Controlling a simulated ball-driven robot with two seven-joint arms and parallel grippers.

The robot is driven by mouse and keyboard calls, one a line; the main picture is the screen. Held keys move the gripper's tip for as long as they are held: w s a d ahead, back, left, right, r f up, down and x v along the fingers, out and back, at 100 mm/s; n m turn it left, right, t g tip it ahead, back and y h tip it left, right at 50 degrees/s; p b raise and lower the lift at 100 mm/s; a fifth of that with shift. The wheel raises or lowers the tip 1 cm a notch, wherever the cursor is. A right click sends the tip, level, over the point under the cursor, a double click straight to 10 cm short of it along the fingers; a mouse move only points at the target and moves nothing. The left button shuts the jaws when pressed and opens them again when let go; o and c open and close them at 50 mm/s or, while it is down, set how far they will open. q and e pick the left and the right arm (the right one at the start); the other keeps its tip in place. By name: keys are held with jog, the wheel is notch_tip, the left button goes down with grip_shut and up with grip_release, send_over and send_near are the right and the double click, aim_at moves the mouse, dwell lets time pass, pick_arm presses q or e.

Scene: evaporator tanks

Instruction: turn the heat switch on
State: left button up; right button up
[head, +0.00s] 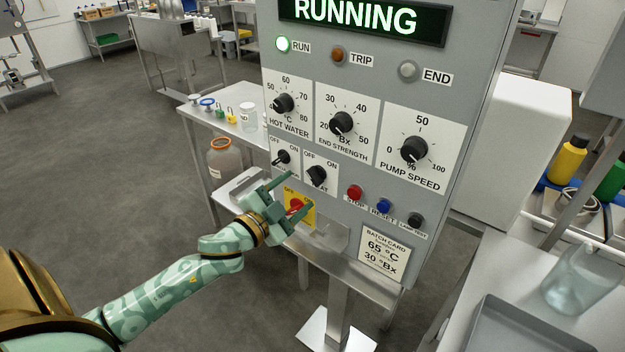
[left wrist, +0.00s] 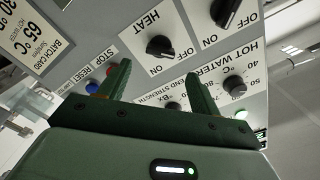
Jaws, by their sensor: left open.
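The heat switch (head: 317,176) is a black rotary knob on a white plate marked OFF and ON, low on the grey control panel (head: 345,205). In the left wrist view the heat switch (left wrist: 160,47) shows under its HEAT label, and its handle seems to lean to the OFF side. My left gripper (head: 301,190) is open and empty, in front of the panel, just below and left of the switch. In the left wrist view the switch lies beyond the gap between my left fingertips (left wrist: 157,69), apart from them. My right gripper is not in view.
Another black switch (head: 283,157) sits left of the heat switch. A red knob on a yellow plate (head: 295,206) is partly behind my left gripper. Red, blue and black buttons (head: 384,205) are to the right. The display (head: 360,18) reads RUNNING. Dials (head: 341,123) are above.

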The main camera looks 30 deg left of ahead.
aim_at(313, 179)
pick_arm(q)
jog(key=w, duration=0.7)
jog(key=shift+w+d+b, duration=0.1)
jog(key=shift+d+b, duration=0.15)
jog(key=shift+b, duration=0.05)
jog(key=c, duration=1)
